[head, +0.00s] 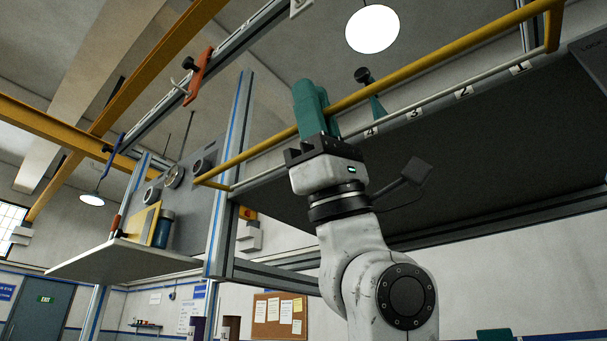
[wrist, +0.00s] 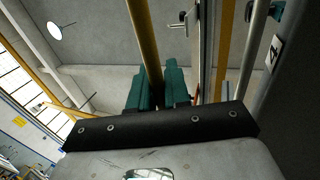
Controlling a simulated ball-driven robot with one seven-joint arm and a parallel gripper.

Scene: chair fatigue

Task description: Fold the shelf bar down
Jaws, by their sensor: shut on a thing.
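The yellow shelf bar (head: 432,62) runs along the front of the dark shelf (head: 470,150), above the shelf's pale edge rail. Its right end bends down at a short yellow arm (head: 553,30), and its left end reaches the blue-striped upright. My gripper (head: 312,108), with teal fingers, reaches up from below and is shut on the bar left of its middle. In the wrist view the bar (wrist: 142,35) passes between the two teal fingers (wrist: 158,88). The exact contact is partly hidden by the fingers and the black gripper body.
Number tags (head: 464,92) line the shelf edge. A blue-striped metal upright (head: 230,175) stands left of my arm. Further left a pale side shelf (head: 120,260) holds a yellow item and a dark cylinder. A corkboard (head: 280,316) hangs on the back wall.

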